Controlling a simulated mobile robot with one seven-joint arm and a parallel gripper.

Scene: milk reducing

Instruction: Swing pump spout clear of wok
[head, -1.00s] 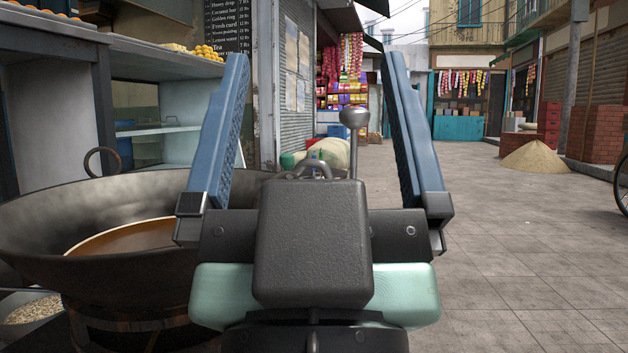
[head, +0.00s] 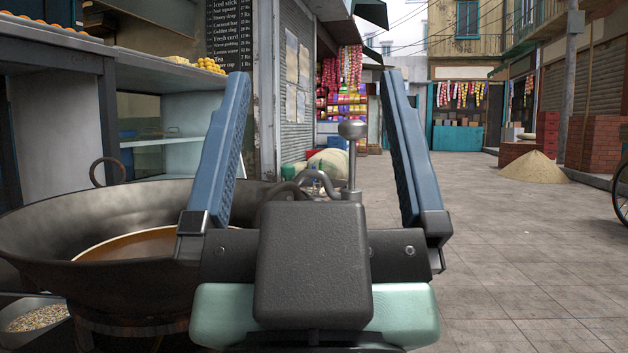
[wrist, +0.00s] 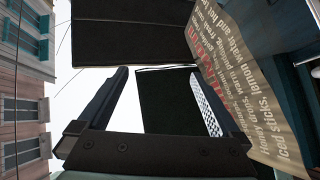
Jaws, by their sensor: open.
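The wide dark wok (head: 60,230) stands at the left with brown liquid in it, its right side hidden behind my gripper. My gripper (head: 316,78) is open and empty in the middle of the head view, its two blue fingers pointing up. In the wrist view, the fingers (wrist: 160,72) are apart with nothing held.
A stall counter (head: 60,40) and shelves stand behind the wok at the left. A pan of grain (head: 35,316) sits low at the left. Paved ground (head: 520,260) is open at the right, with a sand heap (head: 532,167) farther back. The wrist view faces dark awnings (wrist: 130,35) overhead.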

